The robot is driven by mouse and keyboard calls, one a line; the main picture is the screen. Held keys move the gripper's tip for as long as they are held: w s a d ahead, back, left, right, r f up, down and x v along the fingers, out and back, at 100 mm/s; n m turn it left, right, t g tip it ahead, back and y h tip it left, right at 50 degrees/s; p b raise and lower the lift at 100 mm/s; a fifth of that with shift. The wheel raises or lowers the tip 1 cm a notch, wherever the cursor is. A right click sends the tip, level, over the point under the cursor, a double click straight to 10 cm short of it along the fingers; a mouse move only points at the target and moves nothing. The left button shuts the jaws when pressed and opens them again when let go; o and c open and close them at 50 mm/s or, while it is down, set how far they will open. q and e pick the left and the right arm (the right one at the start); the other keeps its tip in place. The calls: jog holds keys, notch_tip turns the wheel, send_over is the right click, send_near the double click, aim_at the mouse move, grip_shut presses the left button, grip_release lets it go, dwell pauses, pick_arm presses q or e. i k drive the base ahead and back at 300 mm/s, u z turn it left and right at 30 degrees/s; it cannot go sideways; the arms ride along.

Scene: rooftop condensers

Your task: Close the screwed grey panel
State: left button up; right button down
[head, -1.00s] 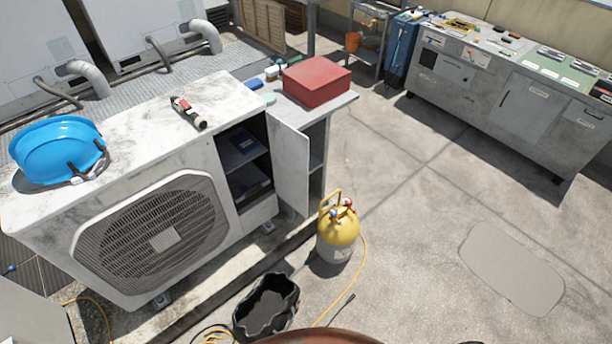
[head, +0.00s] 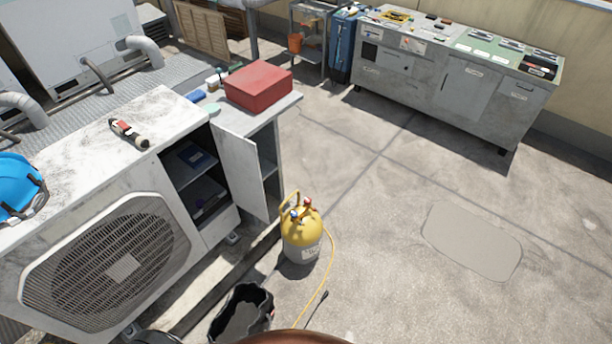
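The grey panel (head: 241,172) stands swung open at the right end of the white condenser unit (head: 82,190). It hangs upright at the right side of an open compartment (head: 195,180) with dark shelves and a blue item inside. I cannot make out any screws on the panel at this size. Neither of my grippers is in view.
A yellow gas cylinder (head: 302,232) with a hose stands on the floor right of the panel. A black bucket (head: 242,312) is in front. A red box (head: 259,84) sits on a side cabinet behind the panel. Open floor lies right, before a grey workbench (head: 440,85).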

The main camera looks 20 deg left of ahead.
aim_at(239, 158)
jog(key=z, duration=0.25)
jog(key=i, duration=3.25)
jog(key=u, duration=2.8)
jog(key=i, duration=0.25)
jog(key=u, duration=1.2)
